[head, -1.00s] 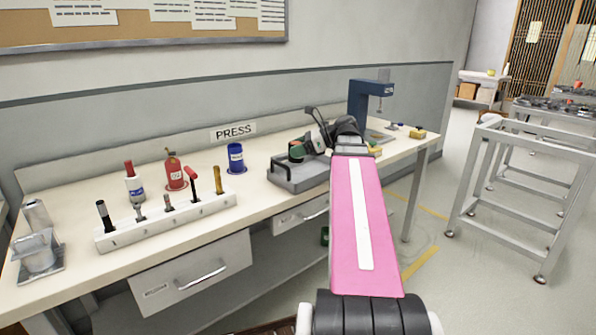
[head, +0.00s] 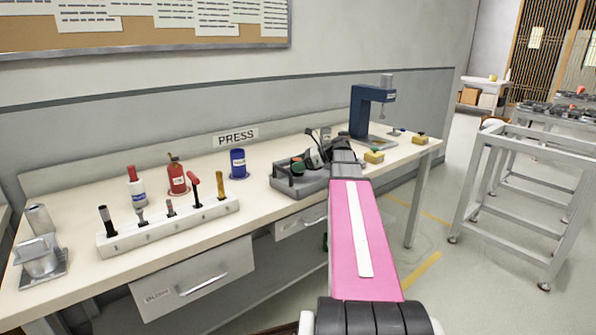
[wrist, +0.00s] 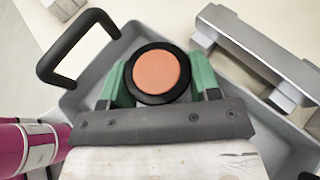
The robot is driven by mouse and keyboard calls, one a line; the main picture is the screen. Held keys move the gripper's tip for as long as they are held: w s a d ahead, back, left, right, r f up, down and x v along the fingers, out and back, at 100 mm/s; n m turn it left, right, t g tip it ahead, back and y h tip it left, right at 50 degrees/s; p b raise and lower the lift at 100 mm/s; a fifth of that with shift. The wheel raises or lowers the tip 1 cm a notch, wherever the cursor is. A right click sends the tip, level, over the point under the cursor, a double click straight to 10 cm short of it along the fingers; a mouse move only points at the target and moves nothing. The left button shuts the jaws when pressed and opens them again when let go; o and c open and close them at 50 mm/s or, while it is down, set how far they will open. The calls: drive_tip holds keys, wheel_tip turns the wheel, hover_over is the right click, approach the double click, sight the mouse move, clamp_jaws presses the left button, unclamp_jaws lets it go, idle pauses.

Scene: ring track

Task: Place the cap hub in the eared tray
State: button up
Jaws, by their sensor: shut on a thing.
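The cap hub (wrist: 157,73), a round part with an orange centre and a black rim, is held between the green fingertips of my gripper (wrist: 160,78) in the wrist view. My gripper is shut on it. The eared tray (wrist: 92,70) is grey with a black loop handle (wrist: 75,47) and lies below the hub. In the head view the tray (head: 290,203) sits on the bench, with my gripper (head: 297,167) over it. I cannot tell whether the hub touches the tray floor.
A blue press (head: 365,112) stands behind the tray, with yellow blocks (head: 373,156) nearby. A silver bridge-shaped part (wrist: 255,50) shows beside the gripper.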

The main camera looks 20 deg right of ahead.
drive_tip(key=shift+f, duration=1.2)
drive_tip(key=o, duration=0.8)
drive_tip(key=shift+f, duration=0.1)
drive_tip(key=shift+d+r, duration=0.1)
drive_tip(key=shift+r, duration=0.1)
drive_tip(key=v, duration=1.1)
drive_tip(key=shift+s+d+r, duration=0.1)
drive_tip(key=shift+s+d, duration=0.1)
drive_tip(key=shift+d, duration=0.15)
